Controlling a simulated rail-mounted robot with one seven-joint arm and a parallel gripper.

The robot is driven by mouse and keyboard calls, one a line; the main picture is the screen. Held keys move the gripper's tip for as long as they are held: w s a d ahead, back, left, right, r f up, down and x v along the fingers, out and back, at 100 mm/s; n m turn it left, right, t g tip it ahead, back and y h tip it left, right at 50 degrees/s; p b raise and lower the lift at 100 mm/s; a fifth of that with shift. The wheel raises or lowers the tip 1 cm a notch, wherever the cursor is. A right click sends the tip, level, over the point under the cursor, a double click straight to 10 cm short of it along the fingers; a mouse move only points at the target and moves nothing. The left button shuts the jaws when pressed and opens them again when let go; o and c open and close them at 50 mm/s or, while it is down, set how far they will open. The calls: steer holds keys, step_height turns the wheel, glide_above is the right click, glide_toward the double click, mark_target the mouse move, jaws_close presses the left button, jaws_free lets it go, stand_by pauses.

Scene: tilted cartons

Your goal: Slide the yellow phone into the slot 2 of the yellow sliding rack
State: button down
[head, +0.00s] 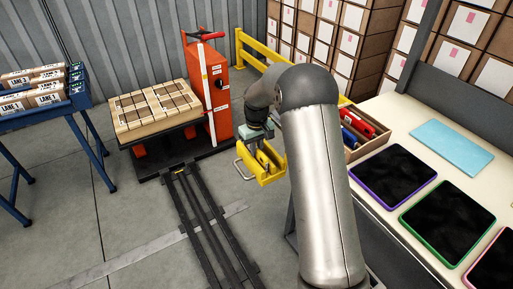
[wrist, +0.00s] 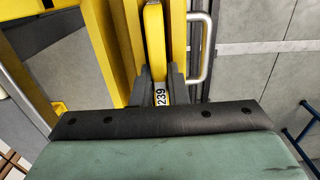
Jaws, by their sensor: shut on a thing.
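My gripper (head: 256,144) is over the yellow sliding rack (head: 270,177), which has a metal handle on its left side. In the wrist view my gripper (wrist: 160,82) is shut on the yellow phone (wrist: 154,42), a narrow upright slab with a white label reading 239 near the fingers. The yellow rack (wrist: 177,30) shows along both sides of the phone. The phone lines up with a gap between the rack's walls, but I cannot tell how deep it is. The slot numbers are not visible.
A carton (head: 378,147) with red and blue devices stands right of the rack, on a bench with tablets (head: 393,175). An orange pallet truck (head: 216,85) with stacked cartons is behind left. A blue stand (head: 85,103) is far left. Dark rails (head: 200,220) cross the floor.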

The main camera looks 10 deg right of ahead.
stand_by(0.4)
steer(key=c, duration=1.3)
jaws_free()
steer(key=shift+c, duration=0.2)
step_height(320, 180, up, 17)
steer(key=shift+r+p, duration=0.15)
steer(key=shift+p, duration=0.15)
step_height(320, 180, up, 7)
steer(key=p, duration=0.6)
